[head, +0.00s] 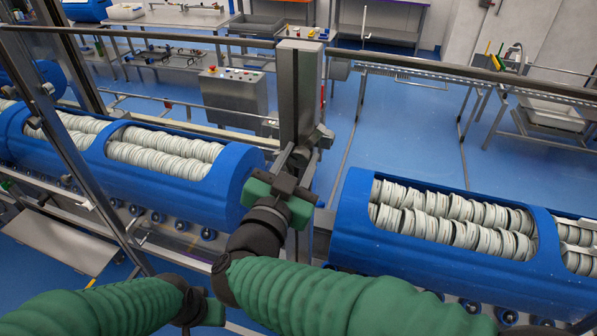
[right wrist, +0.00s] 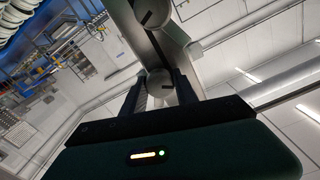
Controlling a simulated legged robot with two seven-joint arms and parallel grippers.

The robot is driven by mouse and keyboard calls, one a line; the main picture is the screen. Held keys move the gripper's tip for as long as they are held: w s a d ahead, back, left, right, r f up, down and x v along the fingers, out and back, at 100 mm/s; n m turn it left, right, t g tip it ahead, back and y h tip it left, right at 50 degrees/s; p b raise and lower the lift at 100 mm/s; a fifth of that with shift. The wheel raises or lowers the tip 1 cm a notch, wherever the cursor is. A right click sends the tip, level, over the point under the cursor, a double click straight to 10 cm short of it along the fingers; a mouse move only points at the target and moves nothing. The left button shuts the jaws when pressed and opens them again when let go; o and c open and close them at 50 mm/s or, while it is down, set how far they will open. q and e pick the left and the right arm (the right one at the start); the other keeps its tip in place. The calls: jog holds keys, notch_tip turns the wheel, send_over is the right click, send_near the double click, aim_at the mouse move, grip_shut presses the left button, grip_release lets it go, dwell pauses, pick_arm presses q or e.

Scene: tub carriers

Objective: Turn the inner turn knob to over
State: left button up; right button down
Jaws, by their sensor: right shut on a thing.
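A grey metal post (head: 299,95) stands in front of me, with turn knobs (head: 321,137) at its lower end. My right gripper (head: 296,172) reaches up to the nearer knob and is shut on it. In the right wrist view, this round grey turn knob (right wrist: 160,87) with a dark mark sits between the fingers of the gripper (right wrist: 163,92). A second round knob (right wrist: 151,12) with a dark mark is beyond it, apart from the fingers. I cannot tell which is the inner one. My left gripper (head: 207,312) is low at the bottom; its fingers are not clear.
Blue tub carriers (head: 225,185) with rows of pale discs stand left, and another (head: 350,225) right, of the post. A horizontal rail (head: 430,72) runs behind. A steel control box (head: 235,95) stands further back. Blue floor lies open beyond.

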jog(key=m+b, duration=0.6)
jog(key=b, duration=0.1)
jog(key=f+m+b, duration=0.1)
jog(key=m+b, duration=0.2)
jog(key=shift+b, duration=0.35)
jog(key=shift+r+m+b, duration=0.25)
jog(key=shift+m+b, duration=1.15)
jog(key=shift+b, duration=0.05)
jog(key=c, duration=1.3)
grip_release()
jog(key=o, duration=0.4)
jog(key=shift+w+r, duration=0.1)
jog(key=shift+w, duration=0.1)
jog(key=shift+c, duration=0.2)
